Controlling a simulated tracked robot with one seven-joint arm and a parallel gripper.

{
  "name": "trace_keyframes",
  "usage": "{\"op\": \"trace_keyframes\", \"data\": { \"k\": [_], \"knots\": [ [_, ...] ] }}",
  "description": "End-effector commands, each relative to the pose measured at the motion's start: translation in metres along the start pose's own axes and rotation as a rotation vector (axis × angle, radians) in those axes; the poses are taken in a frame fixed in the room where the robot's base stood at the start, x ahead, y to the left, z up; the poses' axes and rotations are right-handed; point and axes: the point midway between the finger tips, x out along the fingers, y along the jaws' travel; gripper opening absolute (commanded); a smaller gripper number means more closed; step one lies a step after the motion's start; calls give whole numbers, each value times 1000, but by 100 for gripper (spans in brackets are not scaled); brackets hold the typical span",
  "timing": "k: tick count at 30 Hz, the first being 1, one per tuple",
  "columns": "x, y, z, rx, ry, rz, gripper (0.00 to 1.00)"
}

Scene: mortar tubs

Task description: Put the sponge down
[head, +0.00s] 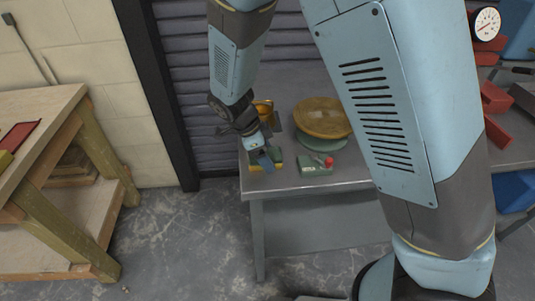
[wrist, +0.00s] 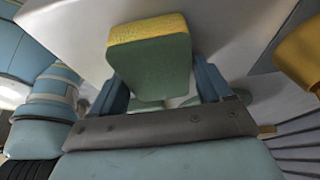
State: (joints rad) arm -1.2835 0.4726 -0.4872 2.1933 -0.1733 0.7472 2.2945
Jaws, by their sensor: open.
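The sponge (wrist: 150,68) is a yellow and green block, between the two fingers of my gripper (wrist: 163,88) in the wrist view. My gripper is open, with the blue fingers on either side of the sponge. In the head view, my gripper (head: 262,157) is low over the left front corner of the grey metal table (head: 345,183), and part of the sponge (head: 277,156) shows beside the fingers. The sponge appears to be on the tabletop, though its underside is hidden.
A wooden bench (head: 50,105) stands left. My arm hides part of the table's right side.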

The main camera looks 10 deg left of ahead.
Motion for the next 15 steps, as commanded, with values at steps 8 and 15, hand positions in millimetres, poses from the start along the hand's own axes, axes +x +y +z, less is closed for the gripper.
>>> {"op": "trace_keyframes", "data": {
  "k": [8, 15],
  "knots": [
    [6, 8, 2, -6, 8, 15, 97],
    [-2, 8, 2, -7, 7, 14, 97]
  ]
}}
